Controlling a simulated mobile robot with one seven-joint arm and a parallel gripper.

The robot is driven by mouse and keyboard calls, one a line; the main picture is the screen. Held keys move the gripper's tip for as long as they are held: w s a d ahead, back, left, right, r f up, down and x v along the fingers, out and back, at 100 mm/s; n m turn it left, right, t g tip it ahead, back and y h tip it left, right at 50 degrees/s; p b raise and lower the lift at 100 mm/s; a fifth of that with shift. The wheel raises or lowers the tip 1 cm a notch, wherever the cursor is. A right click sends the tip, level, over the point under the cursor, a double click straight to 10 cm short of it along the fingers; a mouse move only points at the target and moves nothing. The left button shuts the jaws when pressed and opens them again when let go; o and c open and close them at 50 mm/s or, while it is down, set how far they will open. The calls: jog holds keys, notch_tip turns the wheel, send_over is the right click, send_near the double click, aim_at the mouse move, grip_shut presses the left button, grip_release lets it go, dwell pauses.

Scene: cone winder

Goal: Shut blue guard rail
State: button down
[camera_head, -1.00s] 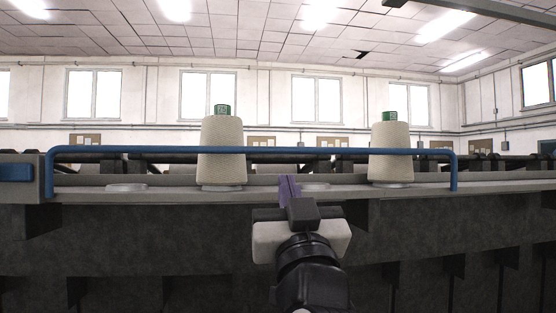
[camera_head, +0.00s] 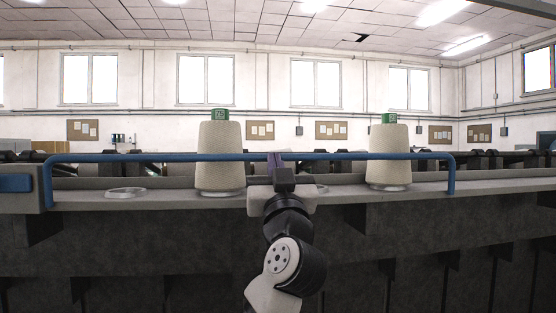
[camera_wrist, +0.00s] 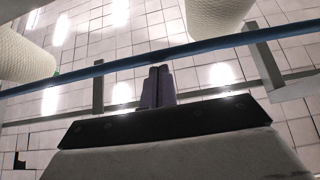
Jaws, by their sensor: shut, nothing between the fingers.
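The blue guard rail (camera_head: 330,156) is a long bar with bent-down ends, running across the front of the grey machine shelf. Its bar passes in front of two cream yarn cones. My wrist hides part of the shelf.
A left cone (camera_head: 220,155) and a right cone (camera_head: 389,158) with green tops stand on the shelf (camera_head: 420,190). An empty round holder (camera_head: 126,192) is at the left. A blue block (camera_head: 15,182) sits at the far left end. The dark machine front lies below.

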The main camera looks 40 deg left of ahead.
jog(key=shift+w+b, duration=0.2)
jog(key=shift+b, duration=0.2)
jog(key=shift+w+a+b, duration=0.25)
jog(key=shift+a+b, duration=0.2)
jog(key=shift+a, duration=0.1)
dwell(0.4)
